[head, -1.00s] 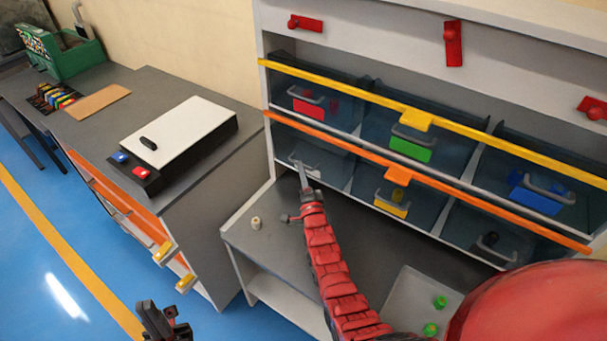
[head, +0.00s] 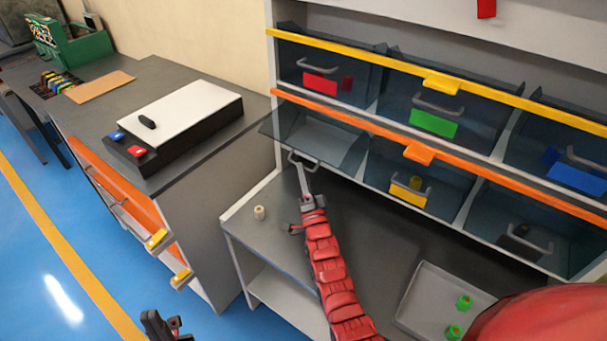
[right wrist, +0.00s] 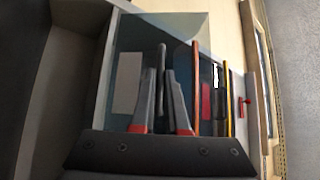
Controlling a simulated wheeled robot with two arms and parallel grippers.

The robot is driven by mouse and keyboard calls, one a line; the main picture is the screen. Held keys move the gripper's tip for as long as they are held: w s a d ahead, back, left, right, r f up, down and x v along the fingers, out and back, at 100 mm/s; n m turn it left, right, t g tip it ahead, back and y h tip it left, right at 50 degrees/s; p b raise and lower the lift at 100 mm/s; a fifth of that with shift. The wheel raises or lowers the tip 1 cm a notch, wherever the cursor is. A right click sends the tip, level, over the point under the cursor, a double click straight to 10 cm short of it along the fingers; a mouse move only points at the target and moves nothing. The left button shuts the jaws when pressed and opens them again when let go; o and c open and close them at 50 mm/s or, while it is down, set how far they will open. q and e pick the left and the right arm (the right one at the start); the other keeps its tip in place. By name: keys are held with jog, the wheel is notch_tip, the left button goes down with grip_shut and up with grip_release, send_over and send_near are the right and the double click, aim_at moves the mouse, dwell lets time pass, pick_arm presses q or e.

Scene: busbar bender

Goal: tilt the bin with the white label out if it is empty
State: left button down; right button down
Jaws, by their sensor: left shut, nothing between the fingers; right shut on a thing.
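The bin with the white label (head: 346,147) is at the left end of the lower row in the head view. Its clear front leans outward, and I see no object inside. The pale label (right wrist: 127,97) shows in the right wrist view. My right gripper (head: 301,170) is shut on this bin's grey handle (head: 312,163). In the right wrist view the handle (right wrist: 161,70) runs between the fingers. My left gripper (head: 165,326) is shut and empty, low at the left over the floor, far from the bins.
Orange (head: 350,121) and yellow (head: 380,71) rails run along the bin rows. Neighbouring bins have red, green, yellow, blue and black labels. Below, the grey bench holds a small beige cylinder (head: 259,212) and a tray (head: 415,299) with green pieces (head: 464,302). A side cabinet stands left.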

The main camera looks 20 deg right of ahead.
jog(key=shift+d+f, duration=0.2)
jog(key=shift+f, duration=0.15)
jog(key=c, duration=1.3)
grip_release()
jog(key=o, duration=0.4)
jog(key=shift+w+d+f, duration=0.1)
jog(key=shift+w+f, duration=0.05)
jog(key=shift+r, duration=0.2)
jog(key=s, duration=0.4)
jog(key=s+b, duration=0.1)
jog(key=s, duration=0.4)
jog(key=s+b, duration=0.1)
jog(key=s, duration=0.3)
jog(key=shift+s+a+f, duration=0.15)
jog(key=shift+a+f, duration=0.1)
jog(key=shift+a, duration=0.05)
